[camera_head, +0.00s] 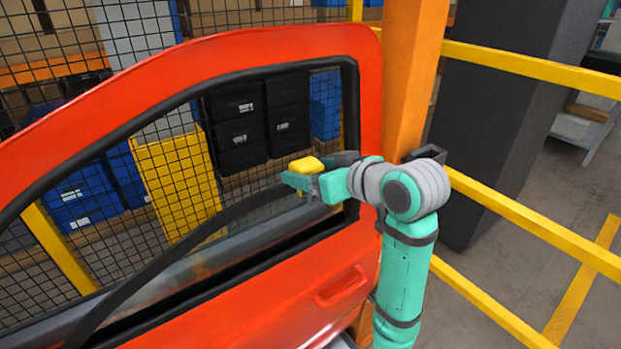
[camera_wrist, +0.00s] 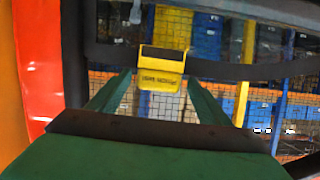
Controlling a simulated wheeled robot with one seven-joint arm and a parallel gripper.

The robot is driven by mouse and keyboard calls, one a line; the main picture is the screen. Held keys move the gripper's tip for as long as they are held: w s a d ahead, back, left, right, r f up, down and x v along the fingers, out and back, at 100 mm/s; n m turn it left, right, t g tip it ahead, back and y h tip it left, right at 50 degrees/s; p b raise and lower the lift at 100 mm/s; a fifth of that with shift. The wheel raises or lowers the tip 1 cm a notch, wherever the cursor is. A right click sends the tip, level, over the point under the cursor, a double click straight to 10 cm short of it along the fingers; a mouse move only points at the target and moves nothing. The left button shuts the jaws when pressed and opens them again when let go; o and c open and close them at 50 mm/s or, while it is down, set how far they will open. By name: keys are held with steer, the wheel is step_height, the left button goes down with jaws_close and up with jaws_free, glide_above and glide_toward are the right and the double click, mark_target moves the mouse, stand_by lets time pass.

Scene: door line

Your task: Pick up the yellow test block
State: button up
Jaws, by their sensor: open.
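The yellow test block (camera_head: 306,163) shows at the window opening of the red car door (camera_head: 290,296), by my gripper (camera_head: 303,176). In the wrist view the block (camera_wrist: 162,67) has a dark band near its top and dark lettering on its lower face. My gripper (camera_wrist: 160,78) is open, with one green finger on each side of the block near the fingertips. I cannot tell whether either finger touches it. What supports the block is not clear.
An orange post (camera_head: 408,85) stands right beside my arm. Yellow rails (camera_head: 535,223) run to the right. Behind the door is a black mesh fence (camera_head: 235,175) with blue bins (camera_head: 83,198) and black bins (camera_head: 238,118) beyond it.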

steer(key=shift+w+a+f, duration=0.25)
steer(key=shift+w+a, duration=0.2)
steer(key=shift+a, duration=0.3)
steer(key=shift+w+a+f, duration=0.15)
steer(key=shift+w+f, duration=0.15)
steer(key=shift+w, duration=0.3)
steer(key=shift+x, duration=1.65)
steer(key=shift+w+r, duration=0.1)
steer(key=shift+w, duration=0.1)
steer(key=c, duration=1.5)
steer(key=shift+o, duration=0.2)
